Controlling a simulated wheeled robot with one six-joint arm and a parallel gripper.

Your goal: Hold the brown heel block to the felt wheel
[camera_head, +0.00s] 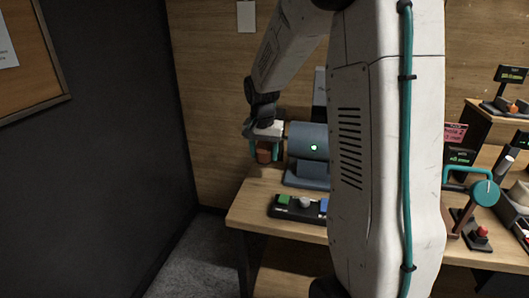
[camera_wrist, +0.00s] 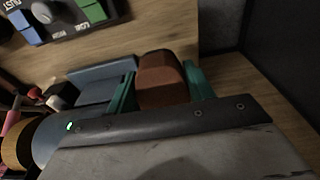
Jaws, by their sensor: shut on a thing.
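My gripper (camera_head: 264,150) is left of the blue-grey machine with a green light (camera_head: 307,141), its teal fingers shut on the brown heel block (camera_head: 263,156). In the wrist view the block (camera_wrist: 161,78) sits between the two fingers, above the desk's edge area. The machine's body (camera_wrist: 58,135) shows at the lower left there. A tan round part (camera_wrist: 15,150) is at that view's left edge, perhaps the felt wheel; I cannot tell for sure. Contact between the block and a wheel cannot be made out. My arm hides the machine's right side in the head view.
A control box (camera_head: 298,208) with a green button, a grey knob and a blue button lies at the desk's front. Teal-handled equipment (camera_head: 484,192) and a red button (camera_head: 481,232) stand at the right. A dark wall (camera_head: 90,130) rises at the left.

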